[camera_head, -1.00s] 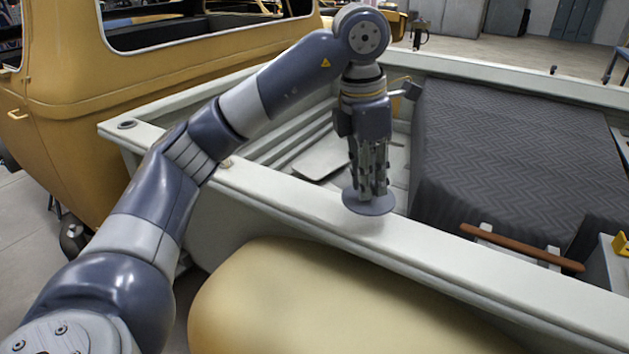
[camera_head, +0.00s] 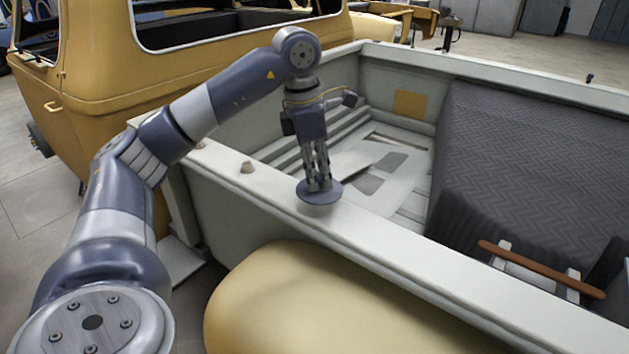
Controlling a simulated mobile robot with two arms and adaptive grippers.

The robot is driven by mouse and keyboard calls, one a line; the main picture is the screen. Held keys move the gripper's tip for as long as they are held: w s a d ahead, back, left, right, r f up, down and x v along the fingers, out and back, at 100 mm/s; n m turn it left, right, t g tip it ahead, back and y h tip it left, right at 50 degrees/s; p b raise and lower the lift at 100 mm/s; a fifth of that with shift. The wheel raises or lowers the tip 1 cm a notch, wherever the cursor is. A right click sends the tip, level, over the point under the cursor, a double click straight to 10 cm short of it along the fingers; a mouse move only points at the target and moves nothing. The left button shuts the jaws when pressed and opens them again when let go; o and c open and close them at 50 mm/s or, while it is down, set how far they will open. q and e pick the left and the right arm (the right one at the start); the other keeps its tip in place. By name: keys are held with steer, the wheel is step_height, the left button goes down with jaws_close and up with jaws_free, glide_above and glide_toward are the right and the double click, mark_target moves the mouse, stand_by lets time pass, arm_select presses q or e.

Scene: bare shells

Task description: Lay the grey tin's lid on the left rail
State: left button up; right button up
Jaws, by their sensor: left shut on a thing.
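The grey tin's lid (camera_head: 320,199) is a flat, round, blue-grey disc. My left gripper (camera_head: 317,183) points down and is shut on it from above. The lid lies level over the near rail (camera_head: 430,260), the pale top edge of the truck bed's side. I cannot tell whether the lid touches the rail or hangs just above it. The grey tin itself is not seen. My right gripper is not in view.
A dark patterned blanket (camera_head: 530,170) covers a large shape in the bed. A brown wooden bar (camera_head: 540,269) lies beside it. The rail right of the lid is clear.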

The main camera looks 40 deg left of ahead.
arm_select(q)
steer(key=f, duration=0.1)
steer(key=f+p, duration=0.1)
steer(key=f, duration=0.1)
steer(key=shift+s+a, duration=0.1)
steer(key=shift+a, duration=0.3)
steer(key=shift+f, duration=0.3)
steer(key=shift+d, duration=0.1)
steer(key=shift+f, duration=0.2)
steer(key=o, duration=0.9)
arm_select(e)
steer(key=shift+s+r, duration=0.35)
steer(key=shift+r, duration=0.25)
arm_select(q)
steer(key=shift+r, duration=0.15)
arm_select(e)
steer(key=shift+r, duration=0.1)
